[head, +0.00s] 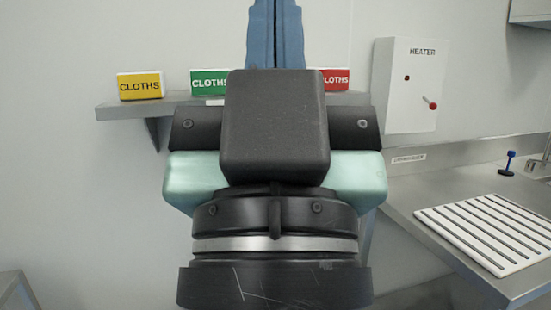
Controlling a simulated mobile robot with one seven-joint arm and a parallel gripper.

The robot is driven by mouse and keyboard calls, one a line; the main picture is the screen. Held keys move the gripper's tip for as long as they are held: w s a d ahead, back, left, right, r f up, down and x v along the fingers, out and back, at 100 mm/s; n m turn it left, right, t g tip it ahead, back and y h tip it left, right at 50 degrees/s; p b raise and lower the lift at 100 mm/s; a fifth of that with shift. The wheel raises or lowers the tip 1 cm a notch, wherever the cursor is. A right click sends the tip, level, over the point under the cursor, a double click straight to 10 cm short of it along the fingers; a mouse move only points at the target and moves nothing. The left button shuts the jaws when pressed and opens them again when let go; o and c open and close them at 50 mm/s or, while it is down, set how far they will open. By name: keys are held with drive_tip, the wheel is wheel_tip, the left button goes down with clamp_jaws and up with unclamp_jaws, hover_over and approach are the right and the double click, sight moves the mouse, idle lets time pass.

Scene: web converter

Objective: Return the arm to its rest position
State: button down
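My own arm fills the middle of the head view. Its black and pale teal links with a silver ring stand close to the camera, and a blue part rises above them to the top edge. My gripper and its fingertips do not show, so whether it is open or shut, or holds anything, is hidden.
A wall shelf (125,108) behind my arm carries yellow (139,86), green (209,83) and red (336,79) cloth boxes, the last two partly hidden. A white heater box (411,86) hangs at right. Below it, a steel counter (425,200) holds a white slatted rack (490,236).

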wheel_tip(320, 180, up, 17)
drive_tip(key=p, duration=1.4)
drive_tip(key=shift+p, duration=0.35)
